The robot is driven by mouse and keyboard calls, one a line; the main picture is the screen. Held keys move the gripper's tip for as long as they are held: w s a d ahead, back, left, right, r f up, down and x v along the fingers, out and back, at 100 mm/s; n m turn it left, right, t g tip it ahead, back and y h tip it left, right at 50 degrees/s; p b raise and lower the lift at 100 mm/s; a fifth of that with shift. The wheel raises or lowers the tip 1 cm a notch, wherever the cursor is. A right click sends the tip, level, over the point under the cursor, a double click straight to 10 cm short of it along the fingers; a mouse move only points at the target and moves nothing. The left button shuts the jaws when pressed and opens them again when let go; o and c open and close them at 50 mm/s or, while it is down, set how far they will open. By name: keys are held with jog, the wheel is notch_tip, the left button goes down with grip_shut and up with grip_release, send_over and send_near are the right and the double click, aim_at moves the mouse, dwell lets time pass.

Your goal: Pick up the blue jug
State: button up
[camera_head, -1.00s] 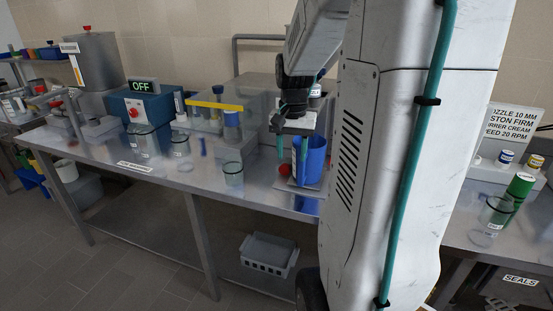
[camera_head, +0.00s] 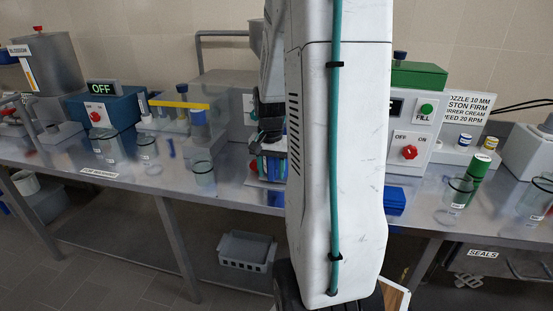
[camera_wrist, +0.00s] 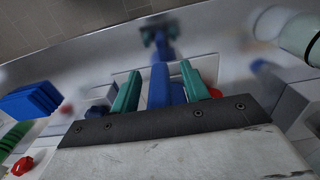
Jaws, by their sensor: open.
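The blue jug (camera_head: 275,170) stands on the steel bench, mostly hidden behind my arm and gripper in the head view. My gripper (camera_head: 266,164) is low at the jug, with its fingers pointing down. In the wrist view my two green fingers (camera_wrist: 160,90) are apart, and a narrow blue part of the jug (camera_wrist: 157,86) shows between them. I cannot tell whether either finger touches it. The rest of the jug is cut off or hidden there.
A red object (camera_head: 253,166) lies close left of the jug. A clear beaker (camera_head: 203,178) stands further left. A filling machine with a red knob (camera_head: 410,153) and a blue block (camera_head: 394,201) are right of my arm. A grey crate (camera_head: 246,250) sits below the bench.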

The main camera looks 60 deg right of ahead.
grip_shut()
dwell(0.3)
